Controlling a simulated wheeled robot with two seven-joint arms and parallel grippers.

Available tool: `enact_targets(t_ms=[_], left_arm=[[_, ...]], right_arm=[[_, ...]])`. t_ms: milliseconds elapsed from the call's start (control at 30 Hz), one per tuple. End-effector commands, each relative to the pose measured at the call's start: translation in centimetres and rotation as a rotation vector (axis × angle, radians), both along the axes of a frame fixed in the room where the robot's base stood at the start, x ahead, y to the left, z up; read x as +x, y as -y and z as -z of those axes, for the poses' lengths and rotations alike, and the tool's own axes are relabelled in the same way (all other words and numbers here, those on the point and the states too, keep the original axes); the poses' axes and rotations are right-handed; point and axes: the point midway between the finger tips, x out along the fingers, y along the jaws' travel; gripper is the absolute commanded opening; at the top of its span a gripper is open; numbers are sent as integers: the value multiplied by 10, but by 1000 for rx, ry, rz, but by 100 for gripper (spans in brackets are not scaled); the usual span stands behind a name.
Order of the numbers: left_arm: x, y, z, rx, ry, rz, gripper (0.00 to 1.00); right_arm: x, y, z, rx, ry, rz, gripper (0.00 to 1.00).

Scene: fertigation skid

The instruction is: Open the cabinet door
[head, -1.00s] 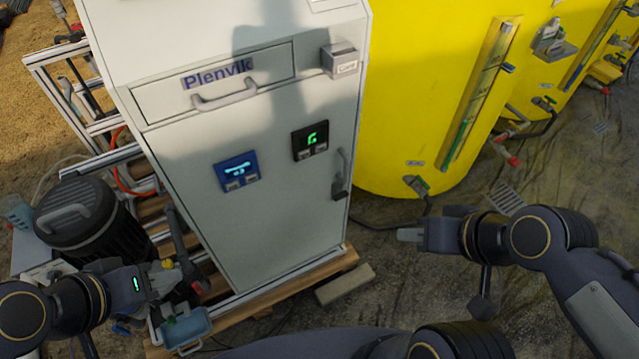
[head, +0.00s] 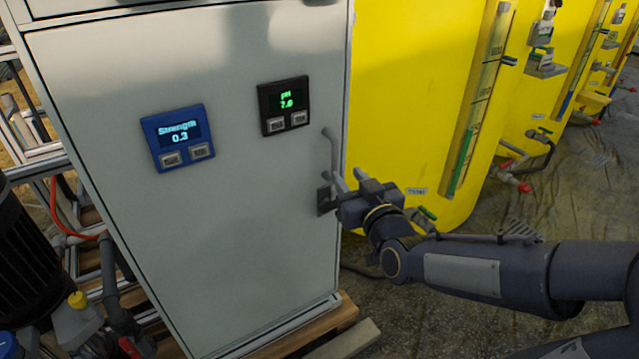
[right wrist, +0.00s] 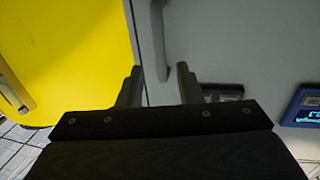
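The cabinet door (head: 235,230) is a light grey panel, closed, with a blue "Strength 0.3" display (head: 178,137) and a black "pH 7.0" display (head: 285,106). My right gripper (head: 348,180) is at the lower part of the handle, fingers pointing at the door. In the right wrist view, the gripper (right wrist: 158,85) is open, and the handle (right wrist: 160,45) shows in the gap ahead of its fingertips. Contact cannot be seen. My left gripper is out of view.
A yellow tank (head: 420,90) stands close on the right of the cabinet, with a small valve (head: 425,213) low on it. A wooden pallet (head: 320,325) is under the cabinet. Pipes and a black drum (head: 25,270) are on the left. Floor right of the pallet is open.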

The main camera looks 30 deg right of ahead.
Motion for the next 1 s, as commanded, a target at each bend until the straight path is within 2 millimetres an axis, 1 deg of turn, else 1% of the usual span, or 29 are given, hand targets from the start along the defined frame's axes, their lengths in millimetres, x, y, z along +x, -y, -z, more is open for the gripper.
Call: enact_targets(t_ms=[33,167,400,533,700,900,933,1000], left_arm=[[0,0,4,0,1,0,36],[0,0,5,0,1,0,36],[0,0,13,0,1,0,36],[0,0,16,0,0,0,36],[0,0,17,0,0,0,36],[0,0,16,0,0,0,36],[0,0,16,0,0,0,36],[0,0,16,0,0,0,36]], right_arm=[[3,1,3,-4,7,2,32],[16,2,1,-6,10,2,32],[55,6,2,-5,9,1,32],[70,8,1,-5,9,2,32],[78,9,0,-4,10,2,32],[78,9,0,-4,10,2,32],[78,9,0,-4,10,2,31],[78,10,0,-4,10,2,22]])
